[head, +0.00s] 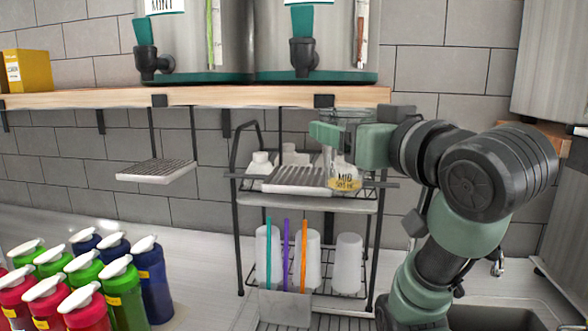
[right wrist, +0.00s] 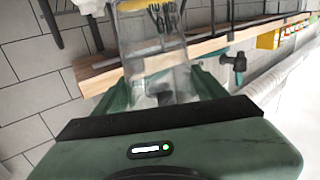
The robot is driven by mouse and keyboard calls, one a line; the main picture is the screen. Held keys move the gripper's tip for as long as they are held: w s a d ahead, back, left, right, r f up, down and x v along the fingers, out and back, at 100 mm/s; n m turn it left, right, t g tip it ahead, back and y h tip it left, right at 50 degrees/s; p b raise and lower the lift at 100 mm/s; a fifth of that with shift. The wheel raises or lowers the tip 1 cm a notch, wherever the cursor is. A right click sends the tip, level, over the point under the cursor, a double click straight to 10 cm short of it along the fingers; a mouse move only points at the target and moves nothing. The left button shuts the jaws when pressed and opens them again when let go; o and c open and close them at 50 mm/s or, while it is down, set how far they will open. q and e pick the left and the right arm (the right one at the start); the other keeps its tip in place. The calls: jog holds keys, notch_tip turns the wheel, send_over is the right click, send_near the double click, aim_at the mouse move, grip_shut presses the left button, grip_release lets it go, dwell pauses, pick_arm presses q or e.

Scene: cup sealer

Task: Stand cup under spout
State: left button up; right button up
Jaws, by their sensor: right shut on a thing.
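A clear cup (head: 349,118) is held in my right gripper (head: 346,135), upright as far as I can tell, in front of the rack just below the wooden shelf. The clear cup (right wrist: 155,50) also fills the space between the fingers in the right wrist view. Two dark spouts hang from the steel dispensers: the left spout (head: 152,62) and the right spout (head: 303,55). The cup is below and to the right of the right spout. A left drip tray (head: 157,171) and a right drip tray (head: 297,180) hang under the shelf. My left gripper is not in view.
The wooden shelf (head: 200,97) runs just above the cup. Several coloured bottles (head: 130,290) stand at lower left. A straw holder (head: 285,307) stands in front of the rack.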

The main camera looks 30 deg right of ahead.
jog(key=shift+w+d+r, duration=0.1)
jog(key=shift+w+r, duration=0.05)
jog(key=shift+r, duration=0.1)
jog(key=w+f+p, duration=0.1)
jog(key=w+p, duration=0.1)
jog(key=w, duration=0.3)
jog(key=w+f+p, duration=0.1)
jog(key=w+p, duration=0.2)
jog(key=w, duration=0.3)
jog(key=w+d+f+p, duration=0.1)
jog(key=w+p, duration=0.2)
jog(key=w, duration=0.3)
jog(key=shift+d+f, duration=0.1)
jog(key=shift+f, duration=0.1)
jog(key=shift+s, duration=0.1)
jog(key=shift+f, duration=0.2)
jog(key=o, duration=1.3)
